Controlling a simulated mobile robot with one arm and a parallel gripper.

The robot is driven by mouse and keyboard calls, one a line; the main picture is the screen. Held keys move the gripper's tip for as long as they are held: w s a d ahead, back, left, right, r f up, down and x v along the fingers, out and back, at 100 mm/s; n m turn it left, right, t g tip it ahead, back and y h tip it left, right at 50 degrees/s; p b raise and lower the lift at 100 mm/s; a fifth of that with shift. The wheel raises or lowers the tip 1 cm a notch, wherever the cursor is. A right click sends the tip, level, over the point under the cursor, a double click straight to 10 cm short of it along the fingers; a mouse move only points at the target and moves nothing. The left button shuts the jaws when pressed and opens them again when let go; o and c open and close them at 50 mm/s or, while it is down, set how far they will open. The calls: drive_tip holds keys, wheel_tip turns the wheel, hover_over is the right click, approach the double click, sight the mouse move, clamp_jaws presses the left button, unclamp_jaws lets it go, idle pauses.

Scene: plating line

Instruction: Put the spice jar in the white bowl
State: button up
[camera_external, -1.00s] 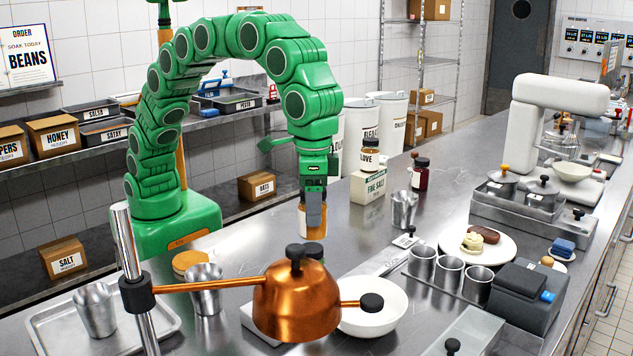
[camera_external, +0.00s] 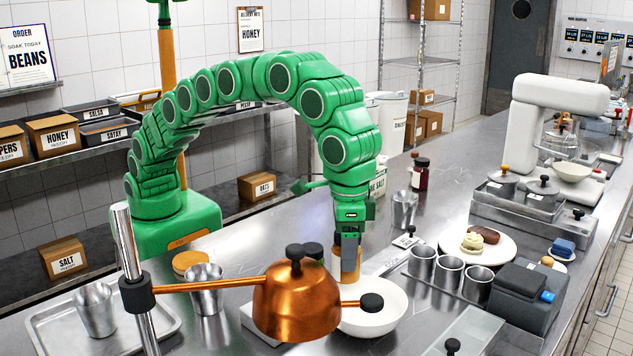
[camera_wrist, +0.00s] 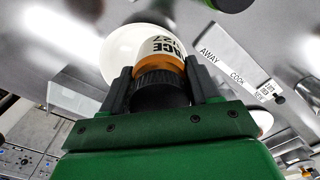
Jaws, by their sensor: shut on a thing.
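The spice jar (camera_external: 350,276) is upright between the fingers of my gripper (camera_external: 348,255). In the wrist view the jar (camera_wrist: 160,62) shows an orange and white labelled body and a black lid, with the fingers (camera_wrist: 160,90) shut on its two sides. The white bowl (camera_external: 393,313) stands on the counter beside the copper kettle. The jar is over the back of the bowl in the outside view; whether its base touches the bowl cannot be told. In the wrist view the bowl (camera_wrist: 118,50) shows behind the jar, which partly hides it.
The copper kettle (camera_external: 296,305) on its arm stands in front and hides part of the bowl. Metal cups (camera_external: 450,272) and a plate (camera_external: 505,245) are to the right. A metal cup (camera_external: 404,208) stands behind the bowl.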

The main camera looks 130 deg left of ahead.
sight(354, 280)
drive_tip(key=shift+w+f, duration=0.85)
drive_tip(key=shift+f, duration=0.15)
drive_tip(key=shift+w+f, duration=0.2)
drive_tip(key=shift+f, duration=1.5)
drive_tip(key=shift+f, duration=0.6)
drive_tip(key=o, duration=1.2)
